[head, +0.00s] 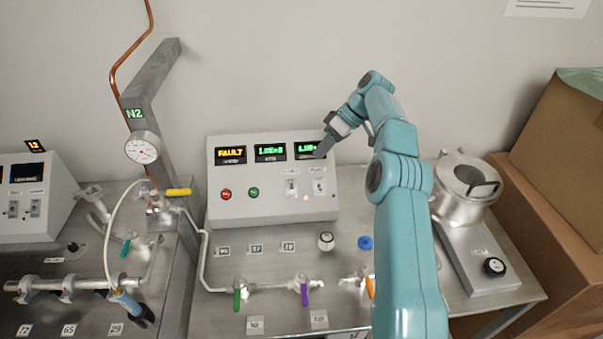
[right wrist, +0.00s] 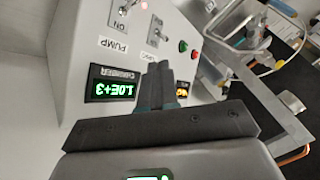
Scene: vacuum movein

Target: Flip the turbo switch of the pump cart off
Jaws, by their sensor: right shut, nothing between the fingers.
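The pump cart's grey control box (head: 270,205) stands against the wall in the head view. Two toggle switches sit on its lower right front: the turbo switch (head: 292,187) and, to its right, the pump switch (head: 320,186). The right wrist view shows the turbo switch (right wrist: 158,33) beyond my fingers and the pump switch (right wrist: 142,6) at the top edge. I cannot tell the turbo lever's position surely. My right gripper (head: 321,151) is shut and empty, in front of the rightmost display, above the switches; its fingers (right wrist: 160,85) partly hide the turbo label. My left gripper is not in view.
The displays (head: 270,152) read FAULT and green figures. Red (head: 226,194) and green (head: 253,192) buttons sit left of the switches. Valves and pipes (head: 280,288) lie in front. A metal post (head: 170,130) stands left, a steel chamber (head: 465,190) and cardboard boxes (head: 560,140) right.

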